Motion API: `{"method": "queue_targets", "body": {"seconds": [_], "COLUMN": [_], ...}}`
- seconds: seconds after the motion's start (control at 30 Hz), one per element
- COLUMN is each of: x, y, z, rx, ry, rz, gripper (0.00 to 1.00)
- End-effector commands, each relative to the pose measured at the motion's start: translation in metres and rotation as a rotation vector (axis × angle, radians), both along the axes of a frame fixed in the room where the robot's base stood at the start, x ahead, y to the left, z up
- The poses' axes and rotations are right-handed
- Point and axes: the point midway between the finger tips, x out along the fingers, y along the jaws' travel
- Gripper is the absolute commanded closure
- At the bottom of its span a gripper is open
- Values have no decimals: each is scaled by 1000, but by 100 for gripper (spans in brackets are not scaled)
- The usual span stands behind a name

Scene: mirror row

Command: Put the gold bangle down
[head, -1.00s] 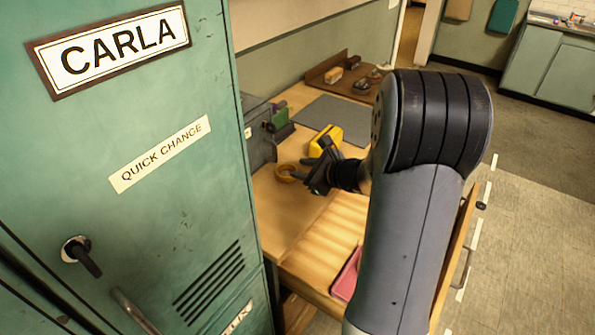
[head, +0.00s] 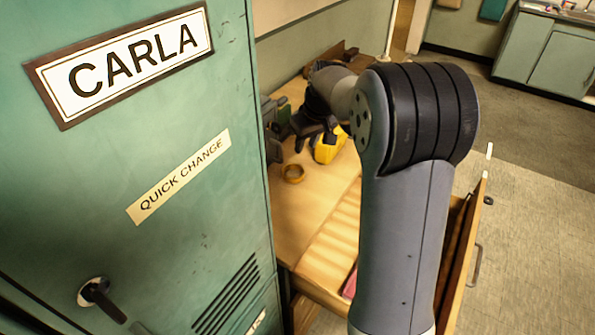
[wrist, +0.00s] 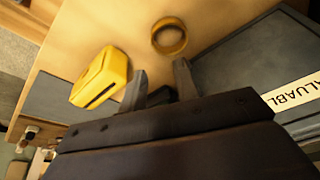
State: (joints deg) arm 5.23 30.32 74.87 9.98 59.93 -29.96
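The gold bangle (head: 293,179) lies flat on the wooden tabletop (head: 315,195), in front of the yellow object. In the wrist view the bangle (wrist: 172,52) is a plain ring just beyond my fingertips, with nothing touching it. My gripper (wrist: 161,77) is open, with its two dark fingers apart and bare table between them. In the head view my gripper (head: 302,142) is above and behind the bangle, clear of it, and its fingers are partly hard to make out.
A yellow slotted block (wrist: 100,77) stands left of the fingers in the wrist view. A dark box labelled "VALUABL…" (wrist: 235,65) is on the right. A green locker (head: 150,150) stands close on the left in the head view. A drawer front (head: 462,260) stands open.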

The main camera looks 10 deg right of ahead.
Motion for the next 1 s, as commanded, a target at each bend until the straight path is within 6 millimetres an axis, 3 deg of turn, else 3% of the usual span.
{"method": "queue_targets", "body": {"seconds": [0.8,1.0], "x": [28,32], "y": [2,3], "z": [-90,-102], "rx": [-20,-21], "ry": [0,-3], "rz": [19,20], "gripper": [70,70]}}
